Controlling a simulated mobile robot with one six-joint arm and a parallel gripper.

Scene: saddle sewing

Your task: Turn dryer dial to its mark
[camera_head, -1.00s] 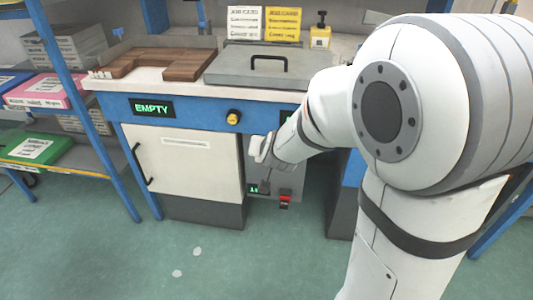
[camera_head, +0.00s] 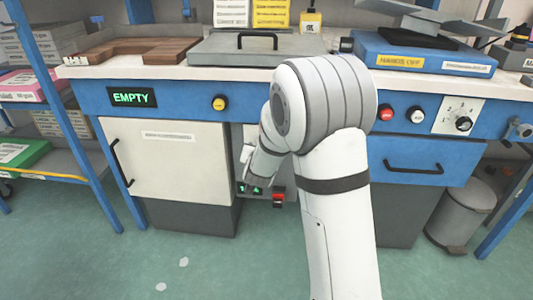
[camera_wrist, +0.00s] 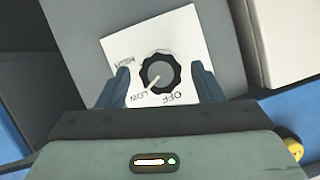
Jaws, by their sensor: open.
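In the wrist view, a black ridged dial (camera_wrist: 172,80) with a grey centre sits on a white plate (camera_wrist: 187,30) marked HIGH, LOW and OFF. Its pale pointer line is directed at the lower left, close to LOW. My gripper (camera_wrist: 160,69) is open, with one finger on each side of the dial; I cannot tell whether either touches it. In the head view, my gripper (camera_head: 247,163) is at the grey dryer unit (camera_head: 279,180) under the bench. My arm hides part of the unit, and the dial does not show there.
The unit's lower part has a green display (camera_head: 250,189) and a red switch (camera_head: 278,199). A white cabinet door (camera_head: 165,165) is close on its left. A blue drawer (camera_head: 420,163) and another knob (camera_head: 463,123) are on the right. Open floor lies in front.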

